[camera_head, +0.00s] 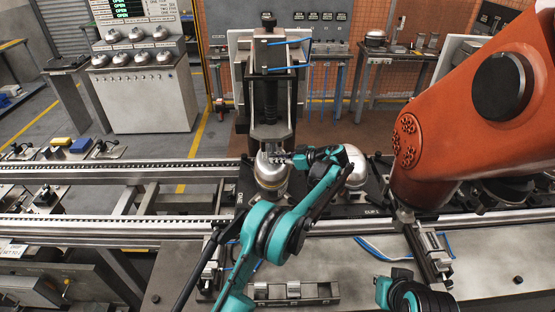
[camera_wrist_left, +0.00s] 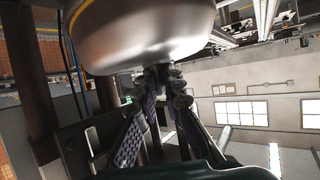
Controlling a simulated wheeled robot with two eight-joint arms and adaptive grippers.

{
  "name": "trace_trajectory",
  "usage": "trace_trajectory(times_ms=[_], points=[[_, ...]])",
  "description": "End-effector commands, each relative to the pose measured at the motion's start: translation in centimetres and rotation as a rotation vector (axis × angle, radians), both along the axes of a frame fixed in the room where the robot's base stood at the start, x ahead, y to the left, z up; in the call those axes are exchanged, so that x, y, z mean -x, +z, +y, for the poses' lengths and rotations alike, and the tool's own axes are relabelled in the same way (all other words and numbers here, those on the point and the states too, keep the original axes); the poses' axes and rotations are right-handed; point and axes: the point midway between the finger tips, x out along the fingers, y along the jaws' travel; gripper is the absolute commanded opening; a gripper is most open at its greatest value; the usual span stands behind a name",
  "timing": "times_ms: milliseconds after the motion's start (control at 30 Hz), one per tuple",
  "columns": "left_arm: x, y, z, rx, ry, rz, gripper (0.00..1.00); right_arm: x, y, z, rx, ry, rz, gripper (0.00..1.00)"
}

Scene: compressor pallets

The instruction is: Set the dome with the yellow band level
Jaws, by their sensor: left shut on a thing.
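The silver dome with the yellow band (camera_head: 271,178) sits under the dark press column on the conveyor line. Its yellow band runs near its lower edge. My left gripper (camera_head: 284,158) reaches in from the right at the top of this dome and is shut on it. In the left wrist view the dome (camera_wrist_left: 145,38) fills the top of the picture, with part of the yellow band at its left. The left gripper's fingers (camera_wrist_left: 160,80) meet at the dome there; the exact contact is hidden. I cannot tell whether the dome is level. My right gripper is not in view.
A second silver dome (camera_head: 355,166) stands just right of my left wrist. The press column (camera_head: 270,90) rises close behind the banded dome. A large orange robot arm (camera_head: 460,110) takes up the right side. Conveyor rails (camera_head: 110,225) run left; a blue block (camera_head: 81,145) lies beyond.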

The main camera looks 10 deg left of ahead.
Motion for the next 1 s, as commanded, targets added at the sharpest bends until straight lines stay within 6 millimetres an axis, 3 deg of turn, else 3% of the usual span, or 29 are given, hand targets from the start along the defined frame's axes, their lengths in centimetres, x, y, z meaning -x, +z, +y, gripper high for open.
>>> trace_trajectory(times_ms=[33, 100, 133, 500, 1000], points=[[0.0, 0.1, 0.0, -0.003, 0.0, -0.001, 0.11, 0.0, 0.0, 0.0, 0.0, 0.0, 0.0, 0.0], [0.0, 0.1, 0.0, -0.003, 0.0, -0.001, 0.3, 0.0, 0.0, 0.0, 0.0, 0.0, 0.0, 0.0], [0.0, 0.1, 0.0, -0.003, 0.0, -0.001, 0.33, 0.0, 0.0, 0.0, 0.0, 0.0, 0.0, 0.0], [0.2, 0.3, -0.5, -0.001, -0.002, 0.0, 0.33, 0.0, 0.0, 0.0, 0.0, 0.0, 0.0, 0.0], [3.4, 4.4, -8.5, -0.001, -0.002, -0.001, 0.33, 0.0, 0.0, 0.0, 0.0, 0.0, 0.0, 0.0]])
